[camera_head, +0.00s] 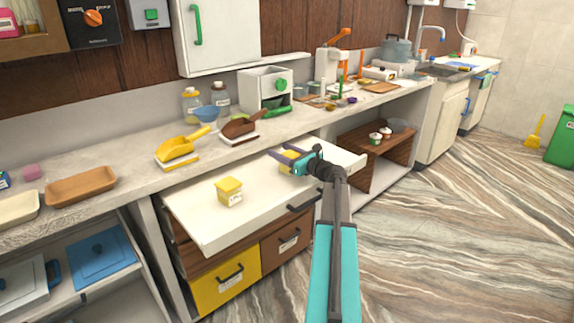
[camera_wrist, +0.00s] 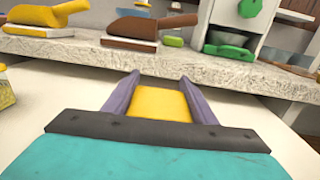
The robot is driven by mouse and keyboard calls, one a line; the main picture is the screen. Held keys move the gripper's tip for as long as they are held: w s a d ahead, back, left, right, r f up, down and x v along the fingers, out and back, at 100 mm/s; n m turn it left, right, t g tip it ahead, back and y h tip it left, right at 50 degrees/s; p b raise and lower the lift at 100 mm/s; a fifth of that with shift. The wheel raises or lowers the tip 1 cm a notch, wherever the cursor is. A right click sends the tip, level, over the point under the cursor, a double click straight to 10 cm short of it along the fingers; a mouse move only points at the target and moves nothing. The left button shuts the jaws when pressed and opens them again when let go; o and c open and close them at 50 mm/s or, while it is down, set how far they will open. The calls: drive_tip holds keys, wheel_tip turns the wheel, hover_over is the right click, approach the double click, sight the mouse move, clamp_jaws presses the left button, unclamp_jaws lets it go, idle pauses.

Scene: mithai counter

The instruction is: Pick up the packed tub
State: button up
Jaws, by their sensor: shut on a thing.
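A yellow-lidded tub (camera_head: 288,161) is between the fingers of my gripper (camera_head: 288,156), over the right part of the white pull-out surface. In the wrist view, the tub's yellow top (camera_wrist: 160,104) fills the gap between the two purple fingers of my gripper (camera_wrist: 160,85), which is shut on it. I cannot tell whether the tub still touches the surface. A second tub (camera_head: 229,191) with a yellow lid and a pale label stands on the same surface to the left, apart from my gripper.
The white pull-out surface (camera_head: 209,237) juts from under the stone counter (camera_head: 128,160). On the counter behind are a yellow scoop (camera_head: 178,150), a brown scoop (camera_head: 238,127) and a white dispenser (camera_head: 264,85). An open wooden shelf (camera_head: 362,152) lies to the right.

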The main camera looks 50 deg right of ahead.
drive_tip(key=shift+r, duration=0.1)
drive_tip(key=s+a+r, duration=0.4)
drive_tip(key=s+a, duration=0.5)
drive_tip(key=s, duration=0.4)
drive_tip(key=shift+a+r, duration=0.3)
drive_tip(key=shift+r, duration=0.1)
idle(0.4)
idle(0.5)
drive_tip(key=s+d+r+m+g+h+p, duration=0.1)
drive_tip(key=r+p, duration=0.6)
drive_tip(key=r, duration=1)
drive_tip(key=s+d+r+m+g+h+p, duration=0.1)
drive_tip(key=s+d+r+m+h+p, duration=0.2)
drive_tip(key=r, duration=1.4)
drive_tip(key=s+d+r+m+g+h+p, duration=0.1)
drive_tip(key=s+d+r+m+h+p, duration=0.2)
drive_tip(key=r+h+p, duration=0.3)
wheel_tip(320, 180, up, 12)
drive_tip(key=s+d+p, duration=0.1)
drive_tip(key=p, duration=0.4)
drive_tip(key=shift+s+h+p, duration=0.3)
drive_tip(key=shift+p, duration=0.05)
